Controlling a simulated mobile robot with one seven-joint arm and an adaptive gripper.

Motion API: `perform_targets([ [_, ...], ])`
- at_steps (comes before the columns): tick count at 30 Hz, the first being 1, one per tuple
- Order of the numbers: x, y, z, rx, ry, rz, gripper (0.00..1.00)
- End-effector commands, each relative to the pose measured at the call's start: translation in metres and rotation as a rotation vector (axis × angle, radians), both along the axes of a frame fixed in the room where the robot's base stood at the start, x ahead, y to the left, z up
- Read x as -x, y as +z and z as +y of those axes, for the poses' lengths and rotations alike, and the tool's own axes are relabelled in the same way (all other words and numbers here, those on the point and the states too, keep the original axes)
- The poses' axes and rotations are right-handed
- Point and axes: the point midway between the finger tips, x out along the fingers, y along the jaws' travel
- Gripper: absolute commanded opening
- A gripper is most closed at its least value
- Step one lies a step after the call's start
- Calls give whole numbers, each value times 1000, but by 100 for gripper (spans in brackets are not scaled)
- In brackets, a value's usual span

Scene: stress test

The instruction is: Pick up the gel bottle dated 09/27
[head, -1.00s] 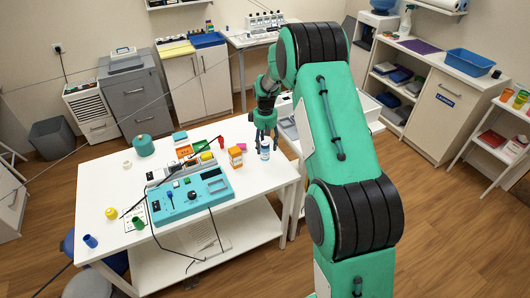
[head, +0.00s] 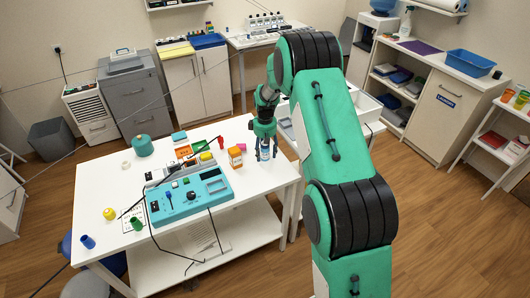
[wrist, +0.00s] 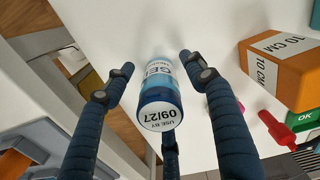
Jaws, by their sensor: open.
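The gel bottle (wrist: 158,92) has a blue and white body and a white top label reading "USE BY 09/27" in the wrist view. In the head view the bottle (head: 265,153) stands near the right end of the white table (head: 262,182). My gripper (head: 265,140) is above and around it. In the wrist view my gripper (wrist: 156,75) is open, with one dark blue finger on each side of the bottle and a third below it. Gaps show between the two side fingers and the bottle.
An orange "10 CM" box (wrist: 286,66) stands to the right of the bottle, with a red object (wrist: 277,127) and a green "OK" block (wrist: 302,121) near it. A teal device (head: 188,196) lies further left on the table. The table's edge is close on the bottle's other side.

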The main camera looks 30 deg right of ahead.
Motion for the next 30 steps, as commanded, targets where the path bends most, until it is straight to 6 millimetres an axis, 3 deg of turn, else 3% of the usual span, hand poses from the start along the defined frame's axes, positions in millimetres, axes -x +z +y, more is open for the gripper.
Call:
perform_targets([
  [2,0,0,0,0,0,0,54],
  [9,0,0,0,0,0,0,6],
  [22,0,5,0,1,0,-1,4],
  [30,-1,32,0,0,0,-2,4],
])
